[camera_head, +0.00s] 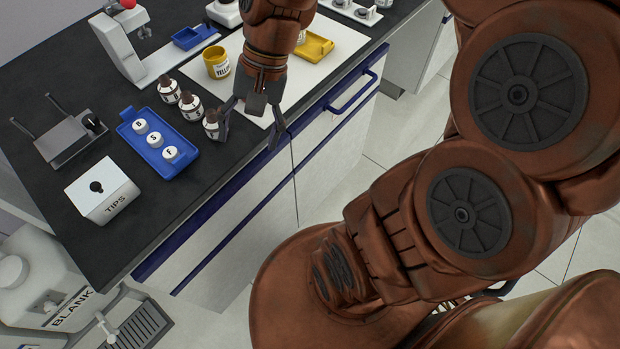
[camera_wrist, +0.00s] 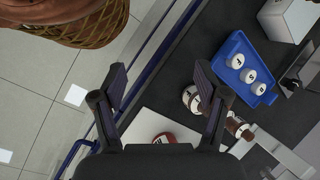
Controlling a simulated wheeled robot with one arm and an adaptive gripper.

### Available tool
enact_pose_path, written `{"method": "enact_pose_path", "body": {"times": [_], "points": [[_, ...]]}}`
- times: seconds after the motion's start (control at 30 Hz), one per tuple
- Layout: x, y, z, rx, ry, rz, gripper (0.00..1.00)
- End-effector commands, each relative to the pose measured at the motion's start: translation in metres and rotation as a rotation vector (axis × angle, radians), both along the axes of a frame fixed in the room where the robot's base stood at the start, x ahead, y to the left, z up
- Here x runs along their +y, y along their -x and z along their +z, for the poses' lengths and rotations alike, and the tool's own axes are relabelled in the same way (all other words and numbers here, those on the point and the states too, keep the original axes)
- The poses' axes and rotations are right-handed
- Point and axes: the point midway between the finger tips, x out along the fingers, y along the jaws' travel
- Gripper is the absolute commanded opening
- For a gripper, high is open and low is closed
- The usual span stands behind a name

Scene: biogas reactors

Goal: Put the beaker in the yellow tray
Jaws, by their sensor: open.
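The yellow tray (camera_head: 316,47) lies on a white mat on the bench, right of my gripper in the head view. A yellow cup-like vessel (camera_head: 217,62) with a label stands on the mat's left part; I cannot tell whether it is the beaker. My gripper (camera_head: 250,130) is open and points down by the bench's front edge, with nothing seen between its fingers. My wrist hides part of the mat in the head view.
A blue tray (camera_head: 160,146) holds white-lidded pots. A white TIPS box (camera_head: 103,190) and a grey device (camera_head: 70,135) stand farther left. A blue rail (camera_head: 350,92) runs along the bench front.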

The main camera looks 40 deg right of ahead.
Motion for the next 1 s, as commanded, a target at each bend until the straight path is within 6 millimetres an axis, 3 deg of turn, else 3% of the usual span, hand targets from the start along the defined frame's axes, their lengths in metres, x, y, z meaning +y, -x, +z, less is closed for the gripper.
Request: {"method": "enact_pose_path", "body": {"times": [0.03,0.2,0.4,0.57,1.0], "points": [[0.003,0.018,-0.005,-0.011,0.050,0.085,0.74],[-0.006,0.073,-0.023,-0.036,0.197,0.356,0.74],[-0.025,0.112,-0.035,-0.041,0.303,0.561,0.74],[-0.033,0.123,-0.038,-0.041,0.334,0.621,0.74],[-0.033,0.124,-0.029,-0.040,0.335,0.624,0.74]]}}
